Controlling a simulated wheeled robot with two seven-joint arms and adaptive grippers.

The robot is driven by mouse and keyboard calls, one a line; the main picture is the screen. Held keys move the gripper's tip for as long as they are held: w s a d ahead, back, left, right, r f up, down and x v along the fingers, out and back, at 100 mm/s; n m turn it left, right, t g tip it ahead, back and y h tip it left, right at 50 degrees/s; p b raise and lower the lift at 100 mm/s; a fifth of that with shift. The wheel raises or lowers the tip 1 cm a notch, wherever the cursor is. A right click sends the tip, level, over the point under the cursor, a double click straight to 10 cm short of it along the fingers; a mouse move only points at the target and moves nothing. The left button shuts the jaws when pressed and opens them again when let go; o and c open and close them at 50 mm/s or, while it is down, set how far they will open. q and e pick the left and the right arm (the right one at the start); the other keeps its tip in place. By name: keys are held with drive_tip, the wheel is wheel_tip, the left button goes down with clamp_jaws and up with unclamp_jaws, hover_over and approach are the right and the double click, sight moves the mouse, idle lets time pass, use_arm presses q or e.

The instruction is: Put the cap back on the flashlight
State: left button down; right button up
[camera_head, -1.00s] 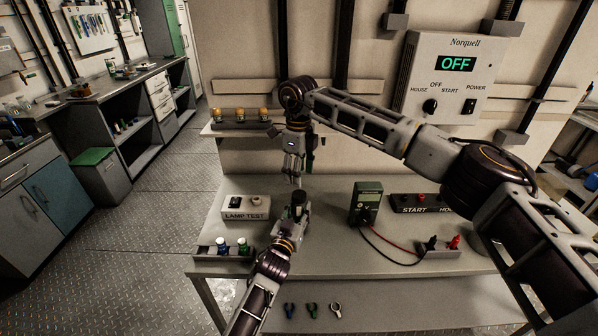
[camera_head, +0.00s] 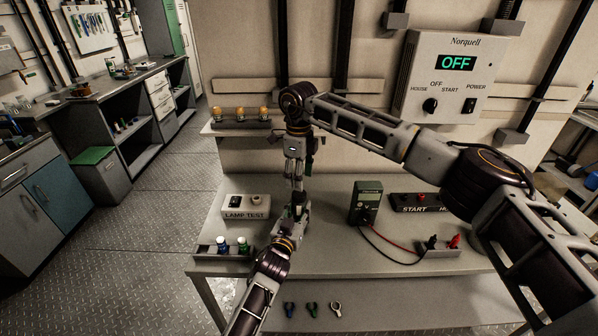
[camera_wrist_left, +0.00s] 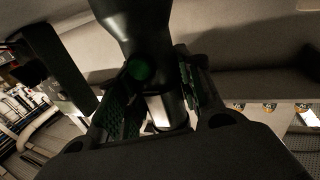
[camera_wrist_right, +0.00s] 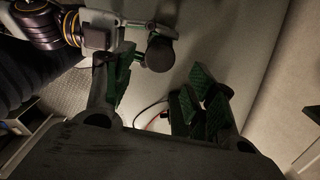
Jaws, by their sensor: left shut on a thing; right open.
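My left gripper (camera_head: 299,212) is shut on the black flashlight (camera_wrist_left: 137,22), above the bench. In the left wrist view the flashlight flares toward the top, with a green button-like spot and a silver part between the fingers. My right gripper (camera_head: 297,184) hangs just above it, pointing down. In the right wrist view my right gripper (camera_wrist_right: 160,95) is open with nothing between its fingers. I cannot make out the cap as a separate piece.
The grey bench (camera_head: 325,255) has free room at front. A lamp test box (camera_head: 246,208) and a tray (camera_head: 222,258) with blue- and green-marked items stand left. A meter (camera_head: 367,203) with leads and a START box (camera_head: 418,203) stand right. A wall panel (camera_head: 452,80) reads OFF.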

sight(299, 193)
drive_tip(key=shift+f, duration=3.2)
drive_tip(key=c, duration=1.1)
drive_tip(key=o, duration=1.2)
use_arm(q)
drive_tip(key=shift+f, duration=0.1)
use_arm(e)
drive_tip(key=shift+r, duration=0.15)
drive_tip(key=shift+r, duration=5.85)
